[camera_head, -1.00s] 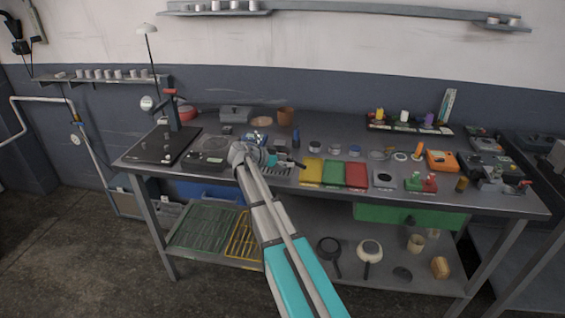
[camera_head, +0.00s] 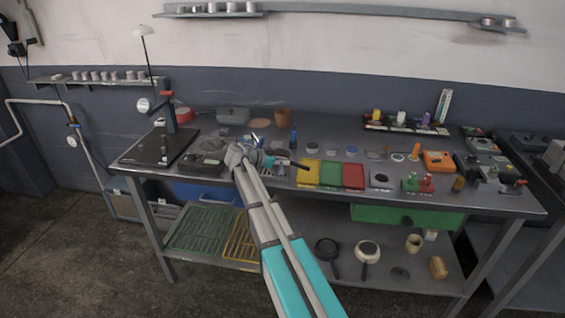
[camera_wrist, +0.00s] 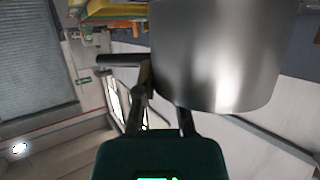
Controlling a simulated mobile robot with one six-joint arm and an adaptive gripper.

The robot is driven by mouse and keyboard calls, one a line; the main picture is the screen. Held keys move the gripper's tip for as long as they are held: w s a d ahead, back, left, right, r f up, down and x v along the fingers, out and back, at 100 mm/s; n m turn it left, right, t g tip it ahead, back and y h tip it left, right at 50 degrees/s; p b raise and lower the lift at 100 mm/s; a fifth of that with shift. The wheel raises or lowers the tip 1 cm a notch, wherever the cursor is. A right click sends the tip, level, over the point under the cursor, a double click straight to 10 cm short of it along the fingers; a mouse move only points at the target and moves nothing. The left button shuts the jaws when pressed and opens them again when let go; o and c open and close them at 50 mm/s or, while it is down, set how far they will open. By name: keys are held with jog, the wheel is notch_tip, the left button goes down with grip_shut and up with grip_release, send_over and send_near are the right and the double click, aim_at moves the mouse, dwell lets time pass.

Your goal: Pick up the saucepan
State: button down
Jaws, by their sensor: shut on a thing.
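The saucepan is a shiny metal pot (camera_wrist: 222,55) filling the upper right of the wrist view. A dark bar like a handle (camera_wrist: 118,60) runs left from it. My gripper (camera_wrist: 160,85) is shut on the saucepan, its fingers close against the pot's left side; the exact contact is partly hidden. In the head view my gripper (camera_head: 242,155) is over the left-middle part of the workbench. The pot's body is mostly hidden there by my arm, and a dark handle-like bar (camera_head: 292,163) sticks out to the right.
Yellow, green and red panels (camera_head: 331,174) lie right of my gripper on the workbench (camera_head: 345,133). A black plate with a stand (camera_head: 160,147) is on the left. Two pans, one of them white (camera_head: 367,249), sit on the lower shelf, below a green drawer (camera_head: 400,215).

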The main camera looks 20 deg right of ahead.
jog(key=shift+r, duration=0.2)
notch_tip(320, 180, up, 2)
jog(key=shift+r+p, duration=0.15)
jog(key=shift+p, duration=1.1)
jog(key=s+d+r+p, duration=0.3)
jog(key=s+r+p, duration=0.7)
jog(key=s, duration=0.3)
jog(key=shift+s+d+r, duration=0.15)
jog(key=shift+s+d, duration=0.1)
